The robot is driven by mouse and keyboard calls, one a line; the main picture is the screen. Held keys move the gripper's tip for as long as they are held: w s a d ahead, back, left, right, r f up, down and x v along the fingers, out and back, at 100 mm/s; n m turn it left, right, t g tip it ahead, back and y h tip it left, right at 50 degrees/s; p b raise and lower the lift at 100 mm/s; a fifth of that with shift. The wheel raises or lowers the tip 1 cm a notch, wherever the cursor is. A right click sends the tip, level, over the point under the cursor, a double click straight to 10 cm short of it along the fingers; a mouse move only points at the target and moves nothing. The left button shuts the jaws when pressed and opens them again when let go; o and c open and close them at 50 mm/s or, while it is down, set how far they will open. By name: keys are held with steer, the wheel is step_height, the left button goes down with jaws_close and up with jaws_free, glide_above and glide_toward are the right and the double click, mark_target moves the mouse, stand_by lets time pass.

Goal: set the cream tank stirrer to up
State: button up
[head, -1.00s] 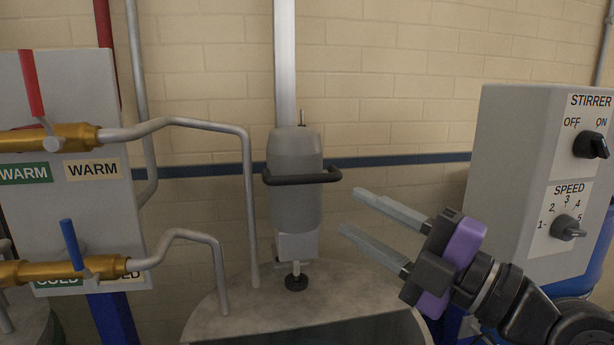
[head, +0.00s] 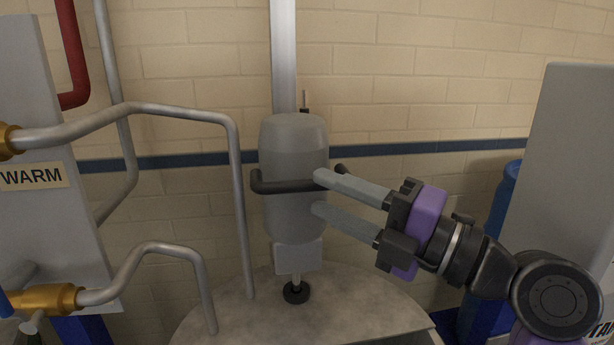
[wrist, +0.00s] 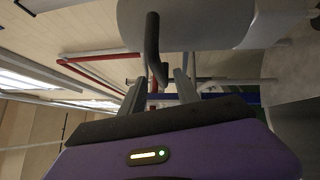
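The tank stirrer is a grey rounded motor housing (head: 294,150) on a vertical pale post (head: 283,60) above the tank lid (head: 260,310). A dark handle bar (head: 285,186) runs across its front. My gripper (head: 318,192) is open at the right side of the housing, its fingers pointing left, one near the handle's height and one below. In the wrist view the handle (wrist: 153,48) reaches down toward the space between the open fingers (wrist: 158,88). The upper finger covers part of the handle's right end in the head view. I cannot tell whether they touch.
Grey pipes (head: 236,150) rise close at the left of the stirrer, from a panel labelled WARM (head: 32,177). A grey control box (head: 565,160) and a blue cylinder (head: 503,210) stand at the right. A brick wall is behind.

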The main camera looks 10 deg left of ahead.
mark_target(314, 190)
steer(key=shift+p+x, duration=0.6)
steer(key=shift+x, duration=1.55)
steer(key=shift+c, duration=0.2)
jaws_close()
